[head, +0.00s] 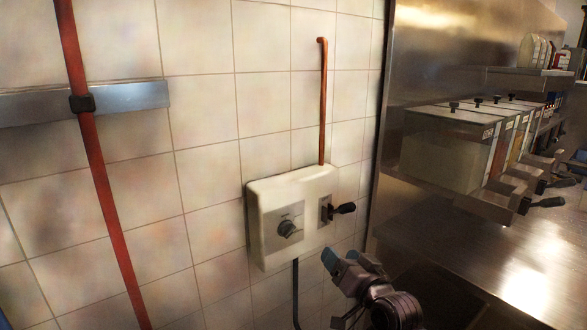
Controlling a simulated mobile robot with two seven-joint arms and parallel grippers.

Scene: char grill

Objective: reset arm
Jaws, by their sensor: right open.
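My right gripper (350,260) is at the bottom centre of the head view, with blue fingertips apart and nothing between them. It points up and left, just below the lower right of a white control box (291,213) on the tiled wall. The box has a round knob (288,228) on a grey plate and a dark-handled lever switch (343,208). I cannot tell whether the gripper touches the box; it looks apart from the lever. My left gripper is not in view.
A steel counter (470,235) lies at the right, with a shelf of lidded containers (447,147) above it. Bottles (533,50) stand on a higher shelf. A red pipe (95,150) runs down the left wall, and a thin orange pipe (322,105) rises from the box.

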